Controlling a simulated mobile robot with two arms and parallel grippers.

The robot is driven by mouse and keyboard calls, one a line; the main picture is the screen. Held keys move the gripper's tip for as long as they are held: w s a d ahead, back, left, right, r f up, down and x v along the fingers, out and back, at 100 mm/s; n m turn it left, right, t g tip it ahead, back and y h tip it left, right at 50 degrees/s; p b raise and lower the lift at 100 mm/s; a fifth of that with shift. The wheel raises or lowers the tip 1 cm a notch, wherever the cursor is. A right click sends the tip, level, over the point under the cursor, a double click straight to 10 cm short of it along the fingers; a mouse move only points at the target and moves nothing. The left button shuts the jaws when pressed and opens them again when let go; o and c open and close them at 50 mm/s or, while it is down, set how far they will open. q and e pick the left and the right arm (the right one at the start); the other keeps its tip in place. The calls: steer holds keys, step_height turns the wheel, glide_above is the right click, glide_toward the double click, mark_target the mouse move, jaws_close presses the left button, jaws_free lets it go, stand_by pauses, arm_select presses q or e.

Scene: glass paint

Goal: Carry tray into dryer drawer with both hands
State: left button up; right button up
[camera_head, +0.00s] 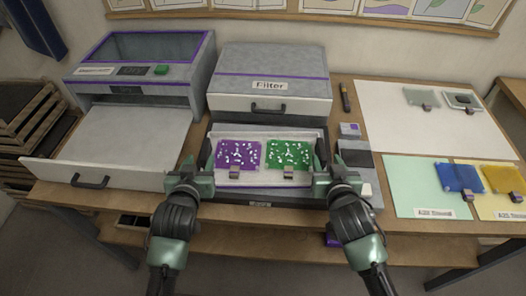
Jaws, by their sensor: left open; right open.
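The tray (260,180) is pale and shallow, and lies at the table's front in the middle, below the filter box. It holds a purple painted glass piece (238,155) and a green one (288,154), each with a small clip at its front edge. My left gripper (205,163) is open at the tray's left side. My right gripper (322,160) is open at the tray's right side. Whether the fingers touch the tray cannot be told. The dryer (140,72) stands at the left, its wide drawer (120,140) pulled out toward the front, empty.
The grey filter box (270,80) stands behind the tray with its drawer front shut. A small grey device (355,160) sits just right of my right gripper. Coloured mats (425,190) with clipped glass pieces lie at the right. Wooden racks (35,120) stand at the far left.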

mark_target(204, 152)
arm_select(q)
steer(key=shift+s+r, duration=0.15)
steer(key=shift+s, duration=0.15)
arm_select(e)
steer(key=shift+s+r, duration=0.15)
steer(key=shift+s, duration=0.15)
arm_select(q)
steer(key=x, duration=0.8)
arm_select(e)
steer(key=x, duration=0.8)
arm_select(q)
jaws_close()
arm_select(e)
jaws_close()
arm_select(q)
steer(key=shift+r, duration=0.1)
arm_select(e)
steer(key=shift+r, duration=0.1)
